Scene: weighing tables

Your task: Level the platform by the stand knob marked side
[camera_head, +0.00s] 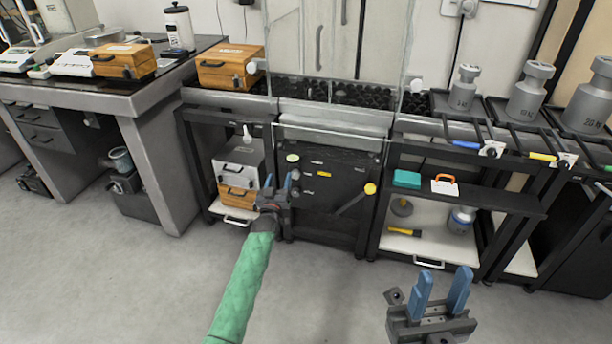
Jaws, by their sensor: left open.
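A black stand (330,225) has a pale yellow-green knob (292,158) at its upper left and a yellow knob (370,188) at its right, with a bar running down to the left from it. Small labels sit on its front; I cannot read which one says side. A glass-fronted enclosure (335,50) rises above the stand; I cannot make out the platform's tilt. My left gripper (277,182), on the green-sleeved arm, is open and empty in front of the stand's left edge, below the pale knob. My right gripper (445,280) is open and empty over the floor at lower right.
The grey floor (130,290) in front is clear.

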